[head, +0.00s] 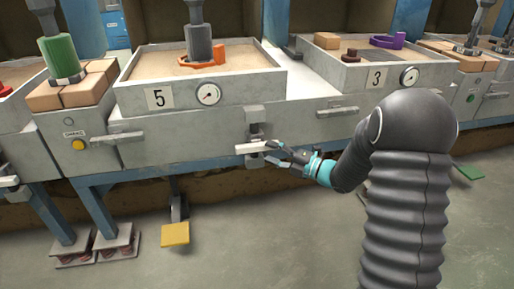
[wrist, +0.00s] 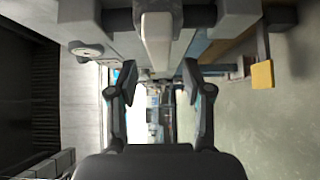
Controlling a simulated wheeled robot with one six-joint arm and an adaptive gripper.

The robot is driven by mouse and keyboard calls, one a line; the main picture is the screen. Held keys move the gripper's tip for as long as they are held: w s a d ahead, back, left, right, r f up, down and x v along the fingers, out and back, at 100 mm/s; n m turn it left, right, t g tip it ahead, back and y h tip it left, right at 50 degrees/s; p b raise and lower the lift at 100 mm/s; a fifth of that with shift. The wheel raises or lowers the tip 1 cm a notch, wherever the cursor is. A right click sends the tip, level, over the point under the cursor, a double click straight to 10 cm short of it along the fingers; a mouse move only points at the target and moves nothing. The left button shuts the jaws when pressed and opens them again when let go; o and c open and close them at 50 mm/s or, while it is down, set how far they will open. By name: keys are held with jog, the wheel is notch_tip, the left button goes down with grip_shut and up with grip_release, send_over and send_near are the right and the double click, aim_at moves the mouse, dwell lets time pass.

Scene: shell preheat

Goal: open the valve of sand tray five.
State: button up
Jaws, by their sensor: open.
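Sand tray five (head: 128,97) is a grey box of sand with a "5" plate and a round gauge on its front. A valve with a pale bar handle (head: 252,147) sits below its right front corner; the handle lies roughly level in the head view. My gripper (head: 274,152) is at the right end of this handle. In the wrist view my gripper (wrist: 158,75) is open, its two fingers apart. The pale handle (wrist: 157,42) points between the fingertips from the top of that picture. I cannot tell whether either finger touches it.
Tray three (head: 335,76) stands to the right, with another lever (head: 337,112) below it. A lever (head: 126,137) and a yellow button (head: 78,145) are at the left. A yellow pedal (head: 175,234) is below. The floor in front is clear.

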aim_at(262, 149)
jog(key=x, duration=0.5)
jog(key=shift+w+a, duration=0.2)
jog(key=shift+a, duration=0.1)
grip_shut()
